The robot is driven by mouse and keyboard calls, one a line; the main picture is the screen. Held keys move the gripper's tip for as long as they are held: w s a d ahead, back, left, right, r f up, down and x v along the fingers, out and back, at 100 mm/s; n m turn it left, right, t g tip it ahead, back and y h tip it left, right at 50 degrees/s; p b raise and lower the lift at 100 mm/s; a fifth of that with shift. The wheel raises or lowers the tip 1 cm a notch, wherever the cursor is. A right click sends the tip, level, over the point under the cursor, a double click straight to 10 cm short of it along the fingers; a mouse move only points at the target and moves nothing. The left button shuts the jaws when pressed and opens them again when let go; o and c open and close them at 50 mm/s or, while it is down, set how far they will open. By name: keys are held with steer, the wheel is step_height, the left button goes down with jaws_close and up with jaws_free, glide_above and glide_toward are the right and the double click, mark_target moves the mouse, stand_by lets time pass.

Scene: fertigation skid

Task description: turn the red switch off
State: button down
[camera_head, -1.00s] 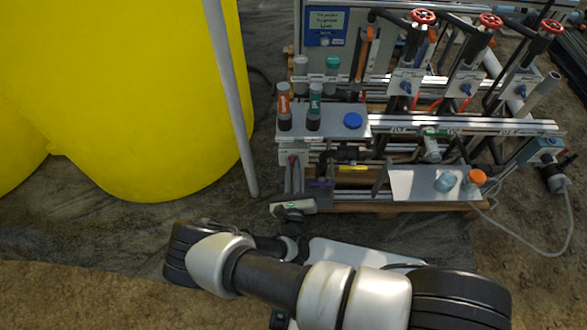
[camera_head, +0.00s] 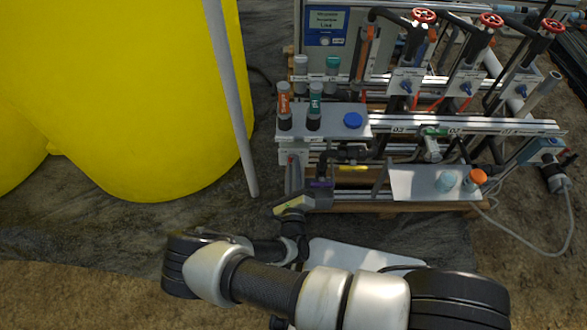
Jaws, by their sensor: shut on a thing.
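The red switch (camera_head: 291,159) is a small red part on the front of a pale box under the left shelf of the skid. My gripper (camera_head: 293,166) reaches up to it from below, its grey fingers pointing at the box. The fingers are shut on the switch and cover most of it, so its exact angle is hard to read. The gripper body sits tilted just below, near the skid's front left corner.
A grey pole (camera_head: 232,95) and a yellow tank (camera_head: 130,110) stand left. A lower plate (camera_head: 415,184) with two capped items is at the right.

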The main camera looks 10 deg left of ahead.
steer(key=c, duration=1.8)
jaws_free()
steer(key=shift+c, duration=0.2)
steer(key=p+v, duration=0.3)
steer(key=v, duration=1.4)
steer(key=shift+s+d, duration=0.15)
steer(key=shift+d, duration=0.05)
